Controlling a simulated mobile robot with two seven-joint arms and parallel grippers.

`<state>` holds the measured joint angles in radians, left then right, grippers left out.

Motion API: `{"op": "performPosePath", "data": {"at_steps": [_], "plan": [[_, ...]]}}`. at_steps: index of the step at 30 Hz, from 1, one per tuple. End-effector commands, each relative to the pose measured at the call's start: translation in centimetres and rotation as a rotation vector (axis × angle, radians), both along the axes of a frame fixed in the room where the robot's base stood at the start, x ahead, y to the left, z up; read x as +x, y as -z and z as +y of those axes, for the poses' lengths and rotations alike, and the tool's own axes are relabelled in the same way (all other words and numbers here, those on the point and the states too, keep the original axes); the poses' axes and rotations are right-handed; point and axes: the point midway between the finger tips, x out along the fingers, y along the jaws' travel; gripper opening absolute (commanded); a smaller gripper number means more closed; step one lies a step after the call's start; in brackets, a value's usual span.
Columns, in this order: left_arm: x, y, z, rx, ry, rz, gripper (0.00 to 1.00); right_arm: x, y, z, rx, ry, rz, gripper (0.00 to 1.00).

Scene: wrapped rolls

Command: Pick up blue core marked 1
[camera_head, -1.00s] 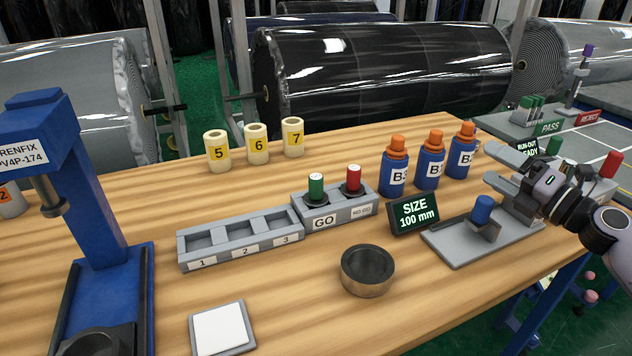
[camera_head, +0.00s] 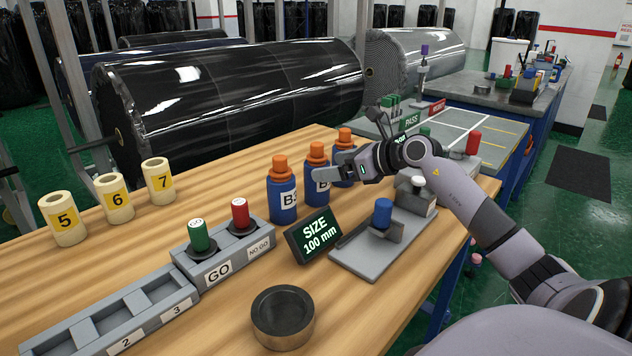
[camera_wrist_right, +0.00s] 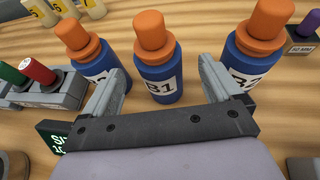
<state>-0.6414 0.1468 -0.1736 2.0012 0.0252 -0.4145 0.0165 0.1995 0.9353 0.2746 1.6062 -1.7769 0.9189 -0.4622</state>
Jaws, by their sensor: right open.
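Three blue cores with orange tops stand upright in a row on the wooden table. The middle core (camera_head: 317,155) reads B1 in the right wrist view (camera_wrist_right: 157,84). The left core (camera_head: 282,190) and the right core (camera_head: 344,141) flank it; their full marks are hard to read. My right gripper (camera_head: 328,171) is open at the row and partly hides the middle and right cores. In the right wrist view its fingers (camera_wrist_right: 155,76) are apart, with the B1 core between and beyond them; I cannot tell whether they touch it. My left gripper is not in view.
A SIZE 100 mm display (camera_head: 314,236) and a grey stand with a plain blue cylinder (camera_head: 383,213) are in front. A GO block (camera_head: 222,262) holds green and red plugs. Cream cores (camera_head: 115,198) stand left. A dark round cup (camera_head: 283,318) is nearest.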

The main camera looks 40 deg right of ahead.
Motion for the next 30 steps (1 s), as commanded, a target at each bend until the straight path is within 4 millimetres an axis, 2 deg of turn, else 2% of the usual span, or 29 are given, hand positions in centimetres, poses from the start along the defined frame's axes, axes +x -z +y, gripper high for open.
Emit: {"op": "performPosePath", "data": {"at_steps": [10,21,22,27,30], "plan": [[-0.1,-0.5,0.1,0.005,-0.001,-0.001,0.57,3.6,1.1,1.1,0.004,0.000,-0.002,0.92],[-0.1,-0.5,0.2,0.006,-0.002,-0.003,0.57,4.3,1.5,1.3,0.001,-0.001,-0.001,0.92],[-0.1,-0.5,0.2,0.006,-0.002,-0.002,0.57,4.3,1.5,1.3,0.001,-0.001,-0.001,0.89],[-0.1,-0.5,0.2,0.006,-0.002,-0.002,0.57,4.3,1.5,1.3,0.002,-0.001,-0.001,0.34],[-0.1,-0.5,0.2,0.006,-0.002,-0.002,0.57,4.3,1.4,1.3,0.001,0.000,-0.003,0.31]]}}
